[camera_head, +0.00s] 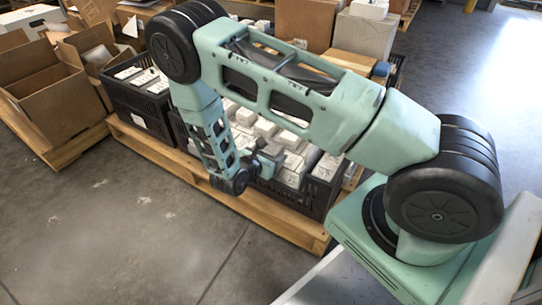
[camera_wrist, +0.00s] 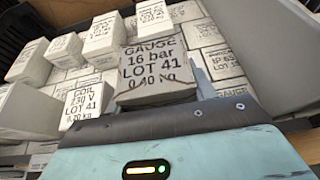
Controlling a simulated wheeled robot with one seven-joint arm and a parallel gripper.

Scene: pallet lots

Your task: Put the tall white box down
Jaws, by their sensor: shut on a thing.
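My gripper (camera_head: 272,160) is low over the right-hand black crate (camera_head: 292,199) in the head view, partly hidden by my arm. In the wrist view my gripper (camera_wrist: 160,105) is shut on a pale box (camera_wrist: 155,68) marked GAUGE, 16 bar, LOT 41, which looks grey in shade. The fingertips are mostly hidden. The held box is in front of several white boxes packed in the crate. I cannot tell whether it touches them or how tall it is.
A second black crate (camera_head: 140,103) with white boxes stands left on the same wooden pallet (camera_head: 283,226). Open cardboard boxes (camera_head: 45,97) are at far left, closed cartons (camera_head: 305,22) behind. A grey crate wall (camera_wrist: 275,50) is close on the right in the wrist view. The front floor is clear.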

